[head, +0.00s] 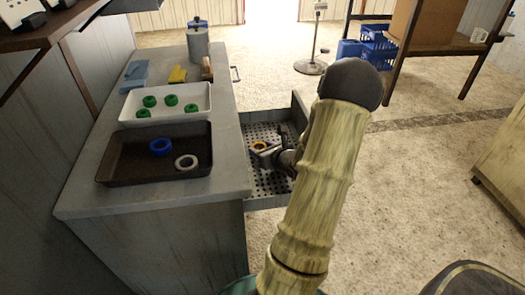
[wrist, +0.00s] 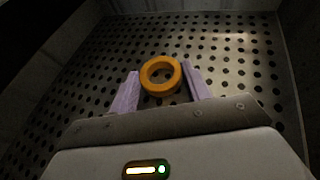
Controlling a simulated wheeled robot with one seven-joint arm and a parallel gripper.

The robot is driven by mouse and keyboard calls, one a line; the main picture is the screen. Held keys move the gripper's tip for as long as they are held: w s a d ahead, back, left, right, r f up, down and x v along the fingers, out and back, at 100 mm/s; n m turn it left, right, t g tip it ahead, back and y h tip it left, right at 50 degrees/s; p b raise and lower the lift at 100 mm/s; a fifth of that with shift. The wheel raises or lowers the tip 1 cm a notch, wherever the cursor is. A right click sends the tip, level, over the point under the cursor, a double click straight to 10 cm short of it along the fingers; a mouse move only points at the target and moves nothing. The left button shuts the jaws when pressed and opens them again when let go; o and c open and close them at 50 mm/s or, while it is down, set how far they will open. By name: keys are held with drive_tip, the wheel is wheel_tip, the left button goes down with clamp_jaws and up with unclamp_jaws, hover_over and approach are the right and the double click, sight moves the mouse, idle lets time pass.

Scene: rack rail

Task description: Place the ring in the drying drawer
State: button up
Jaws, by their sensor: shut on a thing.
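An orange ring (wrist: 146,82) sits between the two fingers of my gripper (wrist: 161,88) in the wrist view. The fingers are shut on it. In the head view the ring (head: 260,146) shows small at the end of my gripper (head: 262,150), over the open drying drawer. The drawer (head: 268,186) has a perforated metal floor, which also fills the wrist view (wrist: 225,50). I cannot tell exactly how high the ring is above the floor. My arm hides part of the drawer's right side. No other object shows in the drawer.
The counter (head: 225,120) stands left of the drawer. It bears a dark tray (head: 130,187) with a blue ring (head: 161,147) and a grey ring (head: 186,162), and a white tray (head: 190,112) with several green rings. A grey canister (head: 198,45) stands behind. Carpet lies open to the right.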

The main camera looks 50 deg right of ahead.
drive_tip(key=shift+f, duration=0.3)
drive_tip(key=o, duration=1)
drive_tip(key=shift+r, duration=0.1)
drive_tip(key=shift+r, duration=0.15)
drive_tip(key=shift+s+r, duration=0.15)
drive_tip(key=shift+s, duration=0.15)
drive_tip(key=p+v, duration=0.1)
drive_tip(key=v, duration=1)
drive_tip(key=shift+s+a, duration=0.15)
drive_tip(key=shift+s, duration=0.05)
